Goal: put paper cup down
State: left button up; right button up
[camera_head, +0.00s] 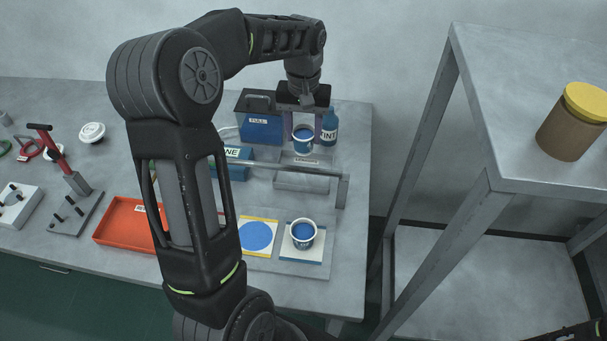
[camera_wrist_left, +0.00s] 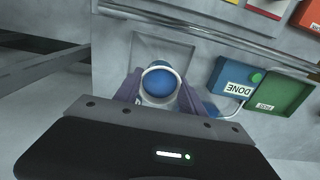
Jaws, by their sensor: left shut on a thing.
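A white paper cup with a blue inside (camera_head: 303,141) is between the fingers of my left gripper (camera_head: 303,126), at the far right part of the bench. In the left wrist view the cup (camera_wrist_left: 159,84) sits upright between the two purple-grey fingers (camera_wrist_left: 160,92), which are shut on it. A pale square pad (camera_wrist_left: 178,50) lies under and beside it; I cannot tell whether the cup's base touches it. A second white and blue cup (camera_head: 301,234) stands on a card nearer the front. My right gripper is not in view.
A blue FULL box (camera_head: 262,130) and a blue bottle (camera_head: 330,128) stand close to the held cup. A metal rail (camera_head: 285,170) runs in front. A DONE box (camera_wrist_left: 234,80), red tray (camera_head: 125,222) and blue-circle card (camera_head: 257,236) lie nearby.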

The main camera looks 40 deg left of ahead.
aim_at(303, 151)
pick_arm(q)
jog(key=shift+f+p, duration=0.45)
jog(key=shift+f, duration=2.6)
jog(key=shift+f, duration=0.1)
notch_tip(303, 151, down, 3)
jog(key=shift+p, duration=0.35)
jog(key=shift+f, duration=0.3)
jog(key=shift+f, duration=0.15)
jog(key=o, duration=1.3)
